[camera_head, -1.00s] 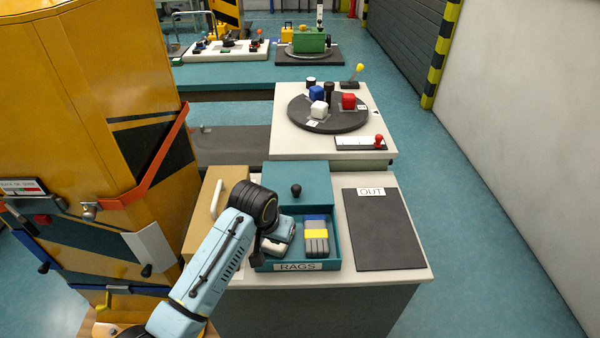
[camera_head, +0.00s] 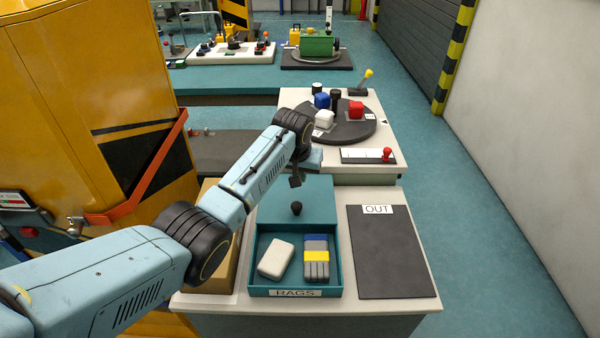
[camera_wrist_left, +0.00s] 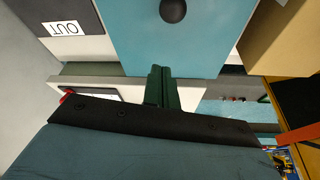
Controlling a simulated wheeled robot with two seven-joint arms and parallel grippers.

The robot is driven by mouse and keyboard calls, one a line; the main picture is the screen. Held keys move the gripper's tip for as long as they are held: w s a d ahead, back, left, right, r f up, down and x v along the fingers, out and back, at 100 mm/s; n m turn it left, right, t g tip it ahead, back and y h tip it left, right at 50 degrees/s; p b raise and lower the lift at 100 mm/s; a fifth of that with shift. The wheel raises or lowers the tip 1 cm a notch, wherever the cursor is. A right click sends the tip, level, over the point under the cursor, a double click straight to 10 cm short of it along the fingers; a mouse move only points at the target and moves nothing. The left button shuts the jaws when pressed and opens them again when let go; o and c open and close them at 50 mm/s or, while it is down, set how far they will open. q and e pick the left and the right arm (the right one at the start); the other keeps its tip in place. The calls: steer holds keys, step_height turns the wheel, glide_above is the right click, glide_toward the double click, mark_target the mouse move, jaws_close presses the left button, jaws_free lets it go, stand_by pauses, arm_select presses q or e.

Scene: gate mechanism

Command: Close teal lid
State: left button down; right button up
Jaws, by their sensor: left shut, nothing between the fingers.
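The teal lid (camera_head: 318,191) lies slid back behind the open front part of the teal RAGS box (camera_head: 337,270). It carries a round black knob (camera_head: 297,208), which also shows at the top of the left wrist view (camera_wrist_left: 173,9). My left gripper (camera_head: 295,181) is shut and empty, pointing down by the lid's far edge. In the left wrist view its fingers (camera_wrist_left: 160,75) overlap the lid's far edge; I cannot tell whether they touch it. My right gripper is not in view.
A white block (camera_head: 276,259) and a striped bundle (camera_head: 316,262) lie in the box. A dark OUT mat (camera_head: 385,255) is bare on the right. Behind stands a round turntable (camera_head: 345,128) with coloured blocks, and a red-knobbed slider (camera_head: 387,154). A yellow cabinet (camera_head: 80,90) stands left.

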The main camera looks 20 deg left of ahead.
arm_select(q)
steer(key=b, duration=0.2)
glide_above(303, 196)
steer(key=f, duration=0.5)
steer(key=shift+s+f, duration=0.2)
steer(key=shift+s, duration=0.1)
steer(key=shift+s+f, duration=0.1)
steer(key=shift+f, duration=0.1)
steer(key=shift+s+r+p, duration=0.2)
steer(key=shift+s+p, duration=1.05)
steer(key=shift+s, duration=0.65)
steer(key=shift+f, duration=0.1)
